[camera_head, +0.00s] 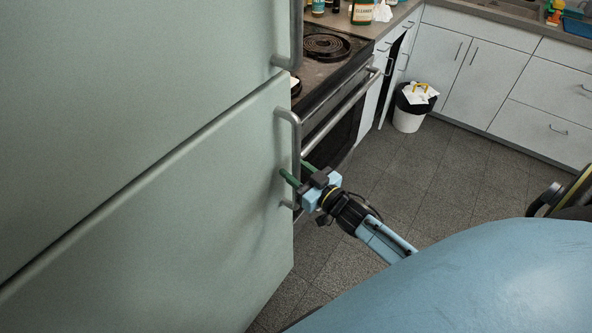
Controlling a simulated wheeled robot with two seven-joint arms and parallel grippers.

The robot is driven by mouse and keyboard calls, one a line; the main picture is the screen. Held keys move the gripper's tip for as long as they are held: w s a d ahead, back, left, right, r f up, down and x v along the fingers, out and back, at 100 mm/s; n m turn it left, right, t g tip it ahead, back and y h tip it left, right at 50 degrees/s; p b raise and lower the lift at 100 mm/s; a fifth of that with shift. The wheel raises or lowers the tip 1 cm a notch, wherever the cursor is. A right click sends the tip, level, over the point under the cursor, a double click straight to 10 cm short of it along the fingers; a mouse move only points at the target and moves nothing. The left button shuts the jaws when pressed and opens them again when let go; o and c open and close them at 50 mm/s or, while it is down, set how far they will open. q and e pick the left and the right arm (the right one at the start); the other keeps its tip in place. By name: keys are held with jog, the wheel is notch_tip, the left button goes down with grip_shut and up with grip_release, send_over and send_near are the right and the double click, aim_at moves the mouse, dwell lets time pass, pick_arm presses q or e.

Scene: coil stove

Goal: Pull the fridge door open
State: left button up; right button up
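The fridge is pale green, with an upper door (120,90) and a lower door (170,225) split by a slanting seam. The lower door's metal bar handle (296,140) runs upright along its right edge. The upper door's handle (296,35) is above it. Both doors look shut. My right gripper (297,172) is at the lower part of the lower handle. Its two green fingers are apart, one on each side of the bar, with visible space between them. I cannot tell whether either finger touches the bar. My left gripper is not in view.
A coil stove (325,47) with an oven handle (340,112) stands just right of the fridge. A white bin (408,118) with a black liner stands by the white cabinets (460,70). The grey tiled floor (400,185) between is clear.

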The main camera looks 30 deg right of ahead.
grip_shut()
dwell(0.3)
jog(key=shift+s, duration=0.1)
